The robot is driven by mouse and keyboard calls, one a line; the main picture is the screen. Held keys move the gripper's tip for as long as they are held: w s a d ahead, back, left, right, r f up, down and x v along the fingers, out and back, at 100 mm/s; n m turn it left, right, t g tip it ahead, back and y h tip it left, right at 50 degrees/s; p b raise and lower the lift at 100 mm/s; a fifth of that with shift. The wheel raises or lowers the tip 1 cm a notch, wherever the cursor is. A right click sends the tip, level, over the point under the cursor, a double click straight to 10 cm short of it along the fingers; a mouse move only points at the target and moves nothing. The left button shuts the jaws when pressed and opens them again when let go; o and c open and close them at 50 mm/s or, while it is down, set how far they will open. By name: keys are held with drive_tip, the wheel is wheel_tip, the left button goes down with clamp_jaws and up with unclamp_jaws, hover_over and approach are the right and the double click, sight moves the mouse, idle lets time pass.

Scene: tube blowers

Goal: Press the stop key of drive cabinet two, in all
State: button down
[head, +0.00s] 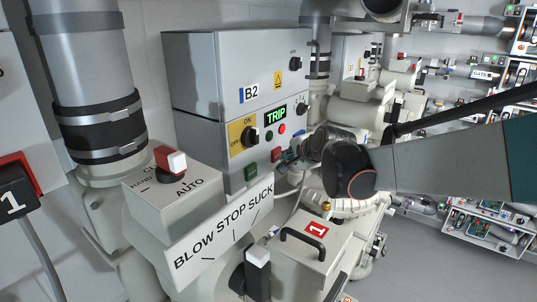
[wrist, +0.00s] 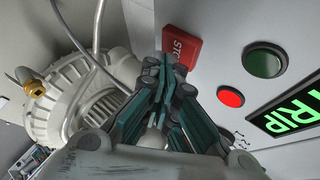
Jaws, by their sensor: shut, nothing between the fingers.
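The drive cabinet labelled B2 (head: 195,75) stands at centre left, its green display (head: 276,113) reading TRIP; the display also shows in the wrist view (wrist: 291,116). Its red stop key (head: 277,155) is low on the front, beside a green key (head: 251,170). In the wrist view the stop key (wrist: 184,45) is partly hidden behind my fingertips, with part of its STOP lettering visible. My gripper (head: 287,159) is shut and empty, its tips (wrist: 165,62) at the key's lower edge in the wrist view. I cannot tell whether they touch it.
The red lamp (wrist: 231,98) looks lit beside a dark green lamp (wrist: 264,60). An ON/OFF rotary switch (head: 249,136) is left of them. The BLOW STOP SUCK lever (head: 257,257) and a HAND/AUTO switch box (head: 172,190) stand in front. A ribbed blower housing (wrist: 80,100) lies beside my gripper.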

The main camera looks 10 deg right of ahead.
drive_tip(key=shift+w+a, duration=0.3)
idle(0.9)
drive_tip(key=shift+s+d, duration=0.6)
idle(0.4)
drive_tip(key=shift+s+d, duration=1.8)
